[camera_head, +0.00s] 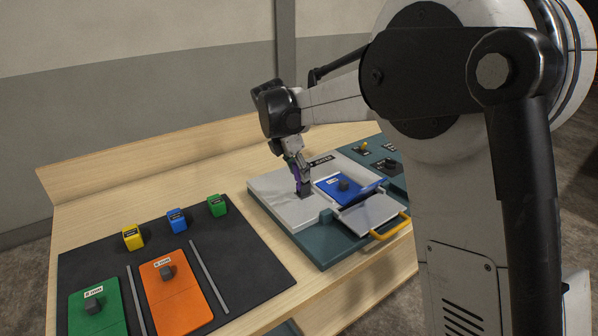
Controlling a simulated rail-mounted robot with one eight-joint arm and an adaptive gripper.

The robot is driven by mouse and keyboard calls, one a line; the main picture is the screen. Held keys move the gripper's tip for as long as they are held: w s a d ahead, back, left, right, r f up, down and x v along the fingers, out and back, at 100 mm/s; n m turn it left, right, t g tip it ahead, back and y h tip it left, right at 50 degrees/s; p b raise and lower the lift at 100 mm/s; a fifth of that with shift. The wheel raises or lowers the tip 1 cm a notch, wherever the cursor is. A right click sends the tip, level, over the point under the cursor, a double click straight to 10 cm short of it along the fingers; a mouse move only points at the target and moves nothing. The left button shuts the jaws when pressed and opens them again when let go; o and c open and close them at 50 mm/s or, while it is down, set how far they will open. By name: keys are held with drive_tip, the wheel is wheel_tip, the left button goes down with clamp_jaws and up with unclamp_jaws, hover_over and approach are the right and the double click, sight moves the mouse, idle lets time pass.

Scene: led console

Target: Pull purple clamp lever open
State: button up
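The purple clamp lever (300,172) stands near upright on the grey top of the console (282,204), left of a blue plate. My gripper (294,152) is directly above the lever, its fingers at the lever's upper part. The gripper covers part of the lever. The fingers are too small in this view to tell whether they are shut on it or only beside it.
A dark mat (240,262) at left holds green and orange plates and small yellow, blue and green blocks. My arm blocks the right side.

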drive_tip(key=v, duration=1.1)
drive_tip(key=shift+r, duration=0.35)
drive_tip(key=shift+a, duration=0.1)
drive_tip(key=s+d+r+m+t+y, duration=0.1)
drive_tip(key=s+d+m, duration=0.5)
drive_tip(key=s, duration=0.3)
drive_tip(key=s+d+r+m+t+y, duration=0.1)
drive_tip(key=s+d+m, duration=0.45)
drive_tip(key=s, duration=0.25)
drive_tip(key=s+d+f+m+t, duration=0.1)
drive_tip(key=s+d+f+m, duration=0.1)
drive_tip(key=s, duration=0.4)
drive_tip(key=s+d+f+m+t, duration=0.1)
drive_tip(key=s+d+f+m, duration=0.1)
drive_tip(key=s+f+m, duration=0.2)
drive_tip(key=s+d+f+m+t+y, duration=0.1)
drive_tip(key=s+d+f+m, duration=0.1)
drive_tip(key=s+m, duration=0.4)
drive_tip(key=s+f, duration=0.1)
drive_tip(key=s, duration=0.1)
drive_tip(key=shift+s+d+f+m, duration=0.15)
drive_tip(key=shift+s+f+m, duration=0.1)
drive_tip(key=shift+f+m, duration=0.15)
